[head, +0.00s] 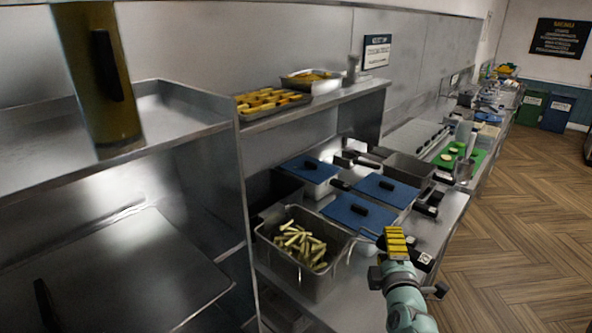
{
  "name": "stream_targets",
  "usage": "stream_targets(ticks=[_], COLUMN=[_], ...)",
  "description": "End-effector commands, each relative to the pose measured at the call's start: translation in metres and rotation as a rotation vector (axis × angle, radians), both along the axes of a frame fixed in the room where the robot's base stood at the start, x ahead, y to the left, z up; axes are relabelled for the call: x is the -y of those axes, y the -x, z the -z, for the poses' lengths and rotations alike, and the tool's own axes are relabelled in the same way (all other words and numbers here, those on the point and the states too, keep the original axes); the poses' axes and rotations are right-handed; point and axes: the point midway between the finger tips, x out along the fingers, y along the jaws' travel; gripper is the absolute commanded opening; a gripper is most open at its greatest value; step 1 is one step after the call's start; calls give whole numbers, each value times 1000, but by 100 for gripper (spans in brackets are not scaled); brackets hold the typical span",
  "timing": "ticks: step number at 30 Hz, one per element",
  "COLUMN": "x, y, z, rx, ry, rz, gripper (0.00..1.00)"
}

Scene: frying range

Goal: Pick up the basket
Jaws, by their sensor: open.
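A metal basket (287,271) holding pale cut fries (302,245) stands on the steel counter in the lower middle of the head view. A thin wire or handle shows at its right side. My gripper (395,241), with yellow ridged fingers, is to the right of the basket, apart from it as far as I can tell. It is open, with nothing seen between its fingers. The gap between the fingers is hard to make out from this angle.
Several blue-lidded containers (358,214) with black handles sit behind the basket. A shelf above carries trays of orange food (267,101). A tall steel cabinet (190,190) stands close on the left. The wooden floor (520,240) at right is clear.

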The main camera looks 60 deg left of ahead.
Motion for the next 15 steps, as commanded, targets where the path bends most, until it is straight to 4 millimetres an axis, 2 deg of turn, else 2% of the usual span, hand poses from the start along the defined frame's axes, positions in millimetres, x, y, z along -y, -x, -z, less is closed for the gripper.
stream_targets(ticks=[7,8,15], x=[-3,-2,-2], y=[0,0,0], z=[0,0,0], rx=[-1,-1,-1], ry=[0,0,0], rz=[-3,-3,-3], gripper=[60,64,40])
